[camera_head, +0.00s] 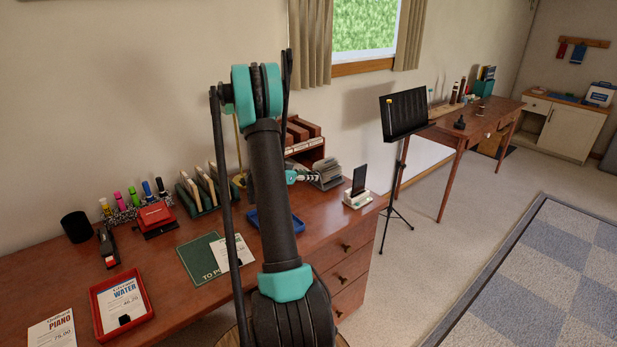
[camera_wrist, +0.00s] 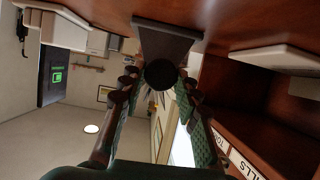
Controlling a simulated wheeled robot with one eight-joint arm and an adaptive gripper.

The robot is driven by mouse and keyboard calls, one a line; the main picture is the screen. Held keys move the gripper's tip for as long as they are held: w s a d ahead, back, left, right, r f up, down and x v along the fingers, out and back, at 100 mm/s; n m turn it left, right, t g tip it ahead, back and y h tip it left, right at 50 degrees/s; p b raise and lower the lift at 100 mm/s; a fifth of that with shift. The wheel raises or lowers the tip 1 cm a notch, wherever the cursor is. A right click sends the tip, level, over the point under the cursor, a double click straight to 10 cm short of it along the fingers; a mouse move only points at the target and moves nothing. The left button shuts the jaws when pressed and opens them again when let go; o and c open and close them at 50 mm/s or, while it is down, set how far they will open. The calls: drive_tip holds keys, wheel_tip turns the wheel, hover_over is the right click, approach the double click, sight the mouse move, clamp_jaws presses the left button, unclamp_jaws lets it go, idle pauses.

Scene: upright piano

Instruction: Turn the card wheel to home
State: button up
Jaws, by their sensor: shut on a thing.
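The card wheel (camera_head: 328,173), a fan of grey cards, stands on the desk near its back right corner. My gripper (camera_head: 304,176) is at its left side, partly hidden behind my own arm. In the wrist view my gripper (camera_wrist: 160,92) has its two fingers closed on a dark round knob (camera_wrist: 161,74). Behind the knob is a dark grey, slanted body (camera_wrist: 165,42), which appears to be part of the card wheel. The printing on the cards cannot be read, and I cannot tell which card is foremost.
A wooden letter rack (camera_head: 305,143) stands behind the card wheel, and a phone on a white stand (camera_head: 358,190) is to its right. A blue tray (camera_head: 290,222) lies in front, partly behind my arm. A green folder (camera_head: 203,260) and red tray (camera_head: 118,305) lie left.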

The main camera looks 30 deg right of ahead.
drive_tip(key=n+g, duration=0.2)
drive_tip(key=n, duration=0.1)
drive_tip(key=n+g, duration=0.1)
drive_tip(key=shift+w+f+n+h, duration=0.15)
drive_tip(key=shift+w+n+h, duration=0.15)
drive_tip(key=shift+w+h, duration=0.1)
drive_tip(key=n+g, duration=0.1)
drive_tip(key=n, duration=0.1)
drive_tip(key=shift+f+n+g+h, duration=0.1)
drive_tip(key=shift+n+g+h, duration=0.2)
drive_tip(key=shift+w+f+n+g+h, duration=0.1)
drive_tip(key=shift+n+g+h, duration=0.4)
drive_tip(key=shift+n, duration=0.8)
drive_tip(key=shift+a, duration=0.1)
drive_tip(key=o, duration=1.1)
drive_tip(key=shift+o, duration=0.2)
